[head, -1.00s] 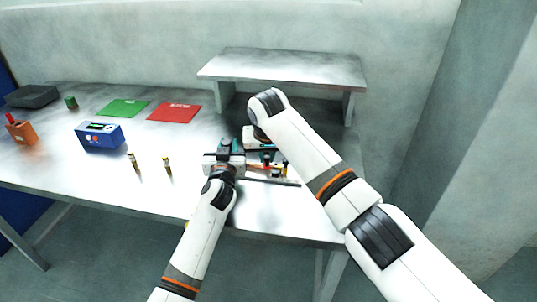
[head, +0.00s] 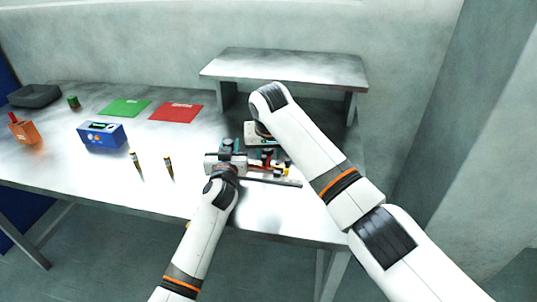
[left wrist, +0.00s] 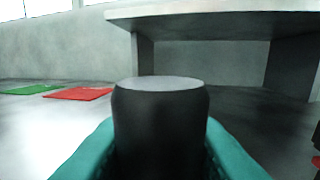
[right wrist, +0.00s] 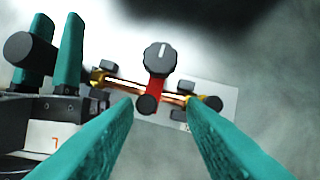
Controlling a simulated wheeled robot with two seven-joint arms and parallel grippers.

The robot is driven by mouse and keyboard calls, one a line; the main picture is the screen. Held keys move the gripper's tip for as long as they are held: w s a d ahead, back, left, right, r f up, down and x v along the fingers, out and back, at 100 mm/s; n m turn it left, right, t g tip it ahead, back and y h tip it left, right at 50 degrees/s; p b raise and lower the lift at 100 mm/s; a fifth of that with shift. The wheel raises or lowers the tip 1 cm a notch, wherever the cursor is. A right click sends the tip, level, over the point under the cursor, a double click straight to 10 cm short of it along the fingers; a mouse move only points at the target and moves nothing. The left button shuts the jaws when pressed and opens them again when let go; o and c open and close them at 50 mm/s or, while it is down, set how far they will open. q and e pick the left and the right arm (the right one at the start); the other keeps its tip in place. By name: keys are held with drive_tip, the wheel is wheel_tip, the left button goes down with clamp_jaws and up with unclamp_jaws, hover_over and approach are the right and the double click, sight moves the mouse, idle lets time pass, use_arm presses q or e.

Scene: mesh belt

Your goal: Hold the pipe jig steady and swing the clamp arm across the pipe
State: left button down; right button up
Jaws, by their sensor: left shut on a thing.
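The pipe jig (right wrist: 215,108) lies on the bench; its copper pipe (right wrist: 125,84) rests in brass-coloured supports. The red clamp arm (right wrist: 155,88) crosses the pipe in the right wrist view, with a black knob (right wrist: 159,57) at one end and a dark round part at the other. My left gripper (head: 228,152) is shut on a black round post (left wrist: 160,130), which fills the space between its teal fingers. My right gripper (right wrist: 160,112) is open above the jig, one finger either side of the clamp arm. My right arm hides part of the jig in the head view.
A raised grey shelf (head: 285,68) stands behind the jig. Green (head: 124,108) and red (head: 176,112) mats, a blue box (head: 102,135), an orange block (head: 24,131), a dark tray (head: 34,96) and two small upright cylinders (head: 169,168) are to the left.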

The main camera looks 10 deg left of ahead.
drive_tip(key=a+v, duration=0.1)
drive_tip(key=v, duration=0.9)
drive_tip(key=shift+d, duration=0.5)
drive_tip(key=shift+s+r, duration=0.1)
drive_tip(key=shift+r, duration=0.05)
use_arm(q)
drive_tip(key=c, duration=1.1)
unclamp_jaws()
drive_tip(key=shift+o, duration=0.2)
